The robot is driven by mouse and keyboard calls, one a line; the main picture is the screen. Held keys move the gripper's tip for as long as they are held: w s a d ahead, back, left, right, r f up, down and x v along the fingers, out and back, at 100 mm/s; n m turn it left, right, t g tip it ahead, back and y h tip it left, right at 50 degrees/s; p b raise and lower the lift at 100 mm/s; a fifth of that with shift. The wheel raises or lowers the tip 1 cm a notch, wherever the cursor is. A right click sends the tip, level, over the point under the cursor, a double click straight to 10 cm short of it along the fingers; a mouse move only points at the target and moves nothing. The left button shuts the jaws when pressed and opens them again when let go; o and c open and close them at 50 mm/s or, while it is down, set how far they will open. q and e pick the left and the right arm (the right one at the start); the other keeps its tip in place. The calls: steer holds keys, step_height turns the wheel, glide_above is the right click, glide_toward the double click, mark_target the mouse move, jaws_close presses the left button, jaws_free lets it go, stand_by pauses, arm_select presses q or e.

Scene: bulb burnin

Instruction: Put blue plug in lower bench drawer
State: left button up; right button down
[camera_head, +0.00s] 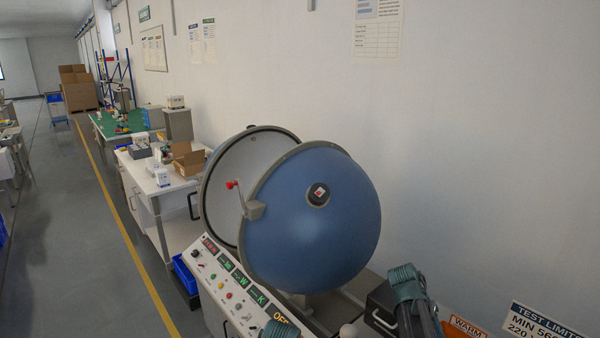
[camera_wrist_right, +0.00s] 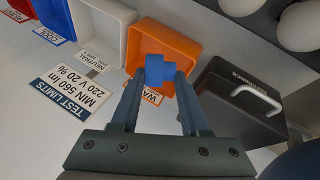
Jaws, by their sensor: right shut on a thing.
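The blue plug (camera_wrist_right: 158,70) is a small blue block in the right wrist view. My right gripper (camera_wrist_right: 157,82) is shut on it and holds it in front of an orange bin (camera_wrist_right: 168,47), whose label starts "WA". The height of the plug over the bin is hard to tell. In the head view my right arm shows at the bottom right, but its fingertips and the plug are not visible. My left gripper's fingers are not in view. A white bench (camera_head: 152,213) with dark handles stands at the left; I cannot tell which part is the lower drawer.
A big blue sphere (camera_head: 312,225) with an open half stands in the middle, behind a control panel (camera_head: 228,290). A black case (camera_wrist_right: 240,105) with a pale handle sits beside the orange bin. White (camera_wrist_right: 103,30) and blue (camera_wrist_right: 58,17) bins are on its other side. The aisle floor (camera_head: 95,270) is clear.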

step_height(320, 180, down, 7)
steer(key=b, duration=0.6)
step_height(320, 180, up, 7)
steer(key=p, duration=0.7)
steer(key=shift+r+p, duration=0.45)
steer(key=shift+p, duration=0.05)
step_height(320, 180, down, 8)
steer(key=b, duration=0.8)
steer(key=shift+r+p, duration=4)
step_height(320, 180, down, 8)
steer(key=b, duration=0.8)
step_height(320, 180, up, 8)
steer(key=p, duration=0.7)
steer(key=shift+f+p, duration=0.1)
steer(key=shift+p, duration=0.3)
arm_select(q)
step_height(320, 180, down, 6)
steer(key=b, duration=0.7)
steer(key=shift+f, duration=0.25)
arm_select(e)
step_height(320, 180, down, 7)
steer(key=shift+f, duration=0.15)
